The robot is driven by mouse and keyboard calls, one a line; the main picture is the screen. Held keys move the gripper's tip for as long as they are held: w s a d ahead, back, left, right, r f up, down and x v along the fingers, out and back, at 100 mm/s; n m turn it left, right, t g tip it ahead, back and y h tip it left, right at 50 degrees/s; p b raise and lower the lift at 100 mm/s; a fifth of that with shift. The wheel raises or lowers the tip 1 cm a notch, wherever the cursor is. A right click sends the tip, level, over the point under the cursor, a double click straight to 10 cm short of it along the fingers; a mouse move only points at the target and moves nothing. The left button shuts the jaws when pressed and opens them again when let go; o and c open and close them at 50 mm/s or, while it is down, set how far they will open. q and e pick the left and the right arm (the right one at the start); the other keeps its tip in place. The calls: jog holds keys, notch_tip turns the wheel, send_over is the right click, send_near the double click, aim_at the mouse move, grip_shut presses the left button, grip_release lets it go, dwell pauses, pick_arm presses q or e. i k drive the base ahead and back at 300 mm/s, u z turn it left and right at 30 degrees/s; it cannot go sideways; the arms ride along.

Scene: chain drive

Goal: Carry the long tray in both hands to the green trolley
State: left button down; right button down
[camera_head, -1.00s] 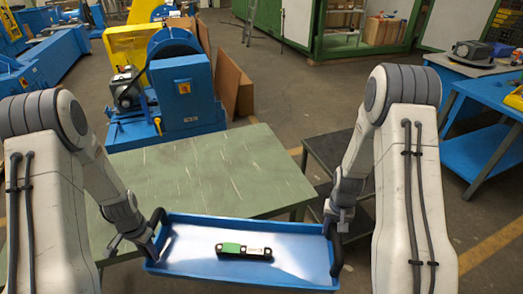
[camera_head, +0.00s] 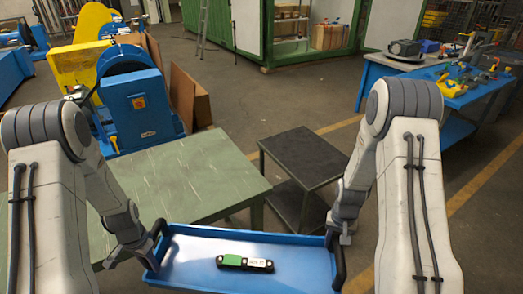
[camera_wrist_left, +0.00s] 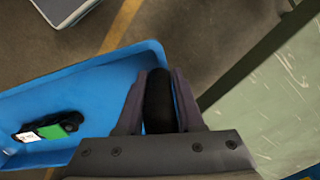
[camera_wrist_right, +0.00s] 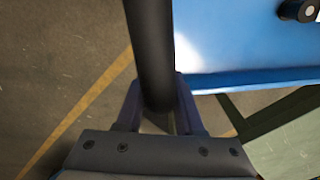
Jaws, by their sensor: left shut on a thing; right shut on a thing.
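The long blue tray (camera_head: 195,270) is held in front of me, looking roughly level. A black and green block with a white label (camera_head: 232,261) lies in its middle. My left gripper (camera_head: 150,250) is shut on the black handle at the tray's left end; the handle (camera_wrist_left: 158,100) sits between the fingers in the left wrist view. My right gripper (camera_head: 337,232) is shut on the black handle at the right end, seen in the right wrist view (camera_wrist_right: 150,50).
A green-topped table (camera_head: 200,175) stands at the left, partly hidden by the tray and left arm. A blue machine (camera_head: 140,110) is behind it. A blue workbench with tools (camera_head: 450,95) is at the back right. Open floor lies between.

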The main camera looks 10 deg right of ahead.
aim_at(312, 157)
jog(key=z, duration=0.35)
jog(key=i, duration=0.35)
jog(key=z, duration=0.85)
jog(key=i, duration=0.6)
jog(key=z, duration=0.55)
jog(key=i, duration=1.6)
jog(key=u, duration=0.8)
jog(key=i, duration=0.45)
jog(key=u, duration=0.95)
jog(key=i, duration=0.35)
jog(key=u, duration=0.3)
